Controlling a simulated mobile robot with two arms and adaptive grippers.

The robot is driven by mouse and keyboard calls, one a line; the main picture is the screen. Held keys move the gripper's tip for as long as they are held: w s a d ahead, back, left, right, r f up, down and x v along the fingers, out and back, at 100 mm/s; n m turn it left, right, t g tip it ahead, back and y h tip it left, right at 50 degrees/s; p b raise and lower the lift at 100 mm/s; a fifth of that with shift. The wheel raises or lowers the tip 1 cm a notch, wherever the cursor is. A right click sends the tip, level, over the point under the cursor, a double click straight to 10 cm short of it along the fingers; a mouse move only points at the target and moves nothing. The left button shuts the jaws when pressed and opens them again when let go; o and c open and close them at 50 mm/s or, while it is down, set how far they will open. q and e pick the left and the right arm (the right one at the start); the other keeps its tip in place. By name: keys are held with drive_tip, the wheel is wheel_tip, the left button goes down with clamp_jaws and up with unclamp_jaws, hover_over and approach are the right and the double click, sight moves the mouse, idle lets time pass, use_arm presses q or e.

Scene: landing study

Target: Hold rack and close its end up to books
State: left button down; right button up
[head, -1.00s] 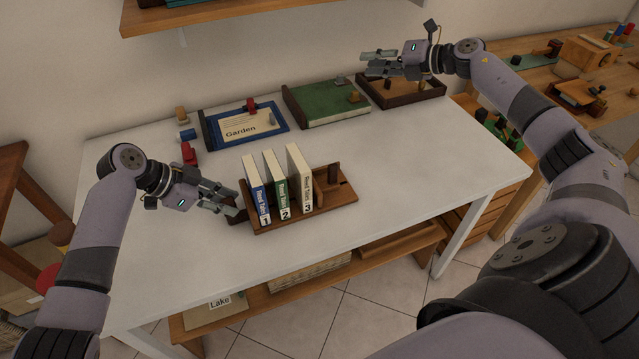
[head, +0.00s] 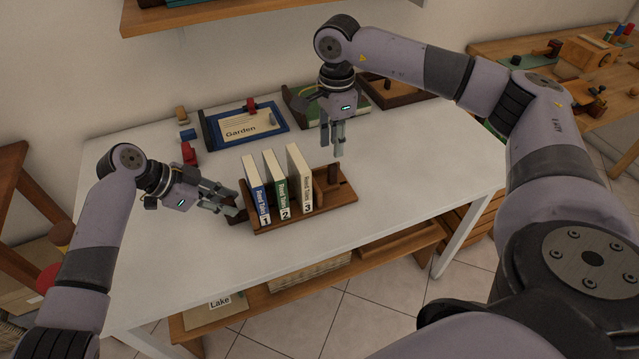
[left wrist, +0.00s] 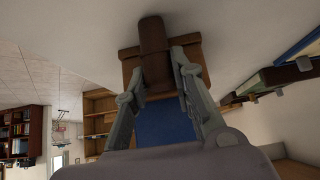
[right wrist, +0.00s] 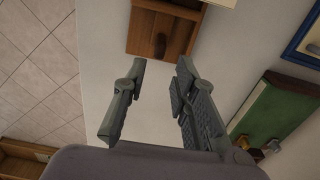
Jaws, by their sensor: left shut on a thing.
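The wooden rack (head: 345,197) stands on the white table with three books in it: blue book 1 (head: 255,188), green book 2 (head: 274,184) and white book 3 (head: 299,178). The books lean slightly. A brown upright piece (head: 319,193) is just right of book 3. My left gripper (head: 234,207) is shut on the rack's left end; in the left wrist view it grips a brown wooden part (left wrist: 153,55). My right gripper (head: 334,155) points down, open and empty, above the rack's right part, which also shows in the right wrist view (right wrist: 165,30).
Behind the rack are a blue-framed Garden board (head: 245,128), a green board (head: 300,97) partly hidden by my right arm, and a brown tray (head: 400,92). A small red piece (head: 188,153) lies left of it. The table's front right is clear.

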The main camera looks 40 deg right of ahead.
sight(333, 165)
drive_tip(key=shift+f, duration=3.3)
drive_tip(key=shift+c, duration=0.5)
clamp_jaws()
